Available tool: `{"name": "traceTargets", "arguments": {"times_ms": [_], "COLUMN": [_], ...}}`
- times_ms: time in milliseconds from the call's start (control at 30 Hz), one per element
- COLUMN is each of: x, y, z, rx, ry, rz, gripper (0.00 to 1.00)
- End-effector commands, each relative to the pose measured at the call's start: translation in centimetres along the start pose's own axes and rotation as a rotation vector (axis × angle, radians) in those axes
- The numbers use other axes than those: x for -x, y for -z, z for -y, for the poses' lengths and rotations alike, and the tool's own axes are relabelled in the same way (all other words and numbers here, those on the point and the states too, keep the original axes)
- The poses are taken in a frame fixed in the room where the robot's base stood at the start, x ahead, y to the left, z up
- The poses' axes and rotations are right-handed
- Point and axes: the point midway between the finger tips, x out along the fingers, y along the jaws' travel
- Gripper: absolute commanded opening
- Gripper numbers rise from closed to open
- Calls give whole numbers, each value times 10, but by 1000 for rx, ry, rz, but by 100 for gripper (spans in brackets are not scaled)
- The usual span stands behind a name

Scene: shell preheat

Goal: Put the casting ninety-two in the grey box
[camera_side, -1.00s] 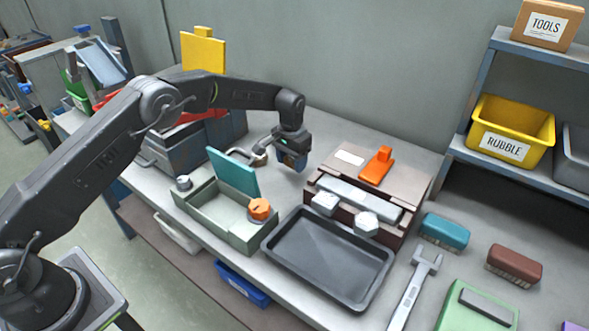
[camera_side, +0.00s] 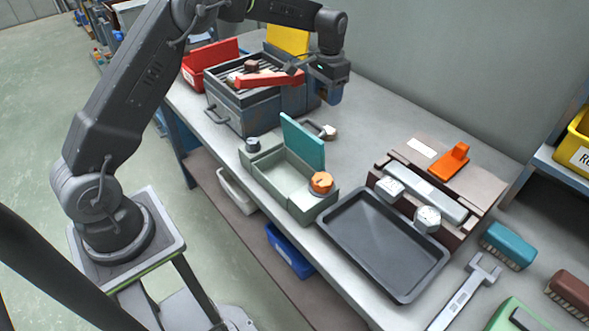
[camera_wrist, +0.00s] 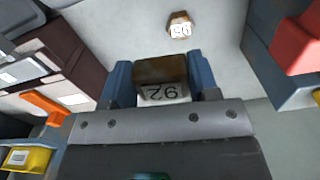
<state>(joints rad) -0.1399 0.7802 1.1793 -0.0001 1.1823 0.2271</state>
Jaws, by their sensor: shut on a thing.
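My gripper (camera_wrist: 160,85) is shut on casting ninety-two (camera_wrist: 161,76), a brown block whose white label reads 92 upside down in the wrist view. In the side view my gripper (camera_side: 328,92) is above the table behind the teal lid; its fingers hide the casting there. A pale grey-green box (camera_side: 272,184) stands at the table's front with its teal lid (camera_side: 303,142) raised. It looks empty inside. A blue-grey box with a slatted top (camera_side: 243,112) stands farther back, left of my gripper. I cannot tell which one the task calls grey.
A second brown casting (camera_wrist: 180,25) with a white number label lies on the table. A red bar (camera_side: 270,80) crosses the slatted box. A black tray (camera_side: 385,245), an orange knob (camera_side: 321,183) and a spanner (camera_side: 468,290) are in front. Bare table lies right of my gripper.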

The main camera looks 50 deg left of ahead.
Motion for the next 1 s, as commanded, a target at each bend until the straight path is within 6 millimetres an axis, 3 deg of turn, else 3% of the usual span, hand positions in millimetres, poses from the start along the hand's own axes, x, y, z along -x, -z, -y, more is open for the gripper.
{"name": "traceTargets", "arguments": {"times_ms": [33, 367, 700, 1000], "x": [11, 17, 18, 9], "y": [-2, -58, -161, -224], "z": [2, 27, 45, 41], "rx": [2, 28, 65, 84], "ry": [1, 0, 1, 1], "rz": [-3, -1, -2, -2], "gripper": [29, 29, 29, 29]}}
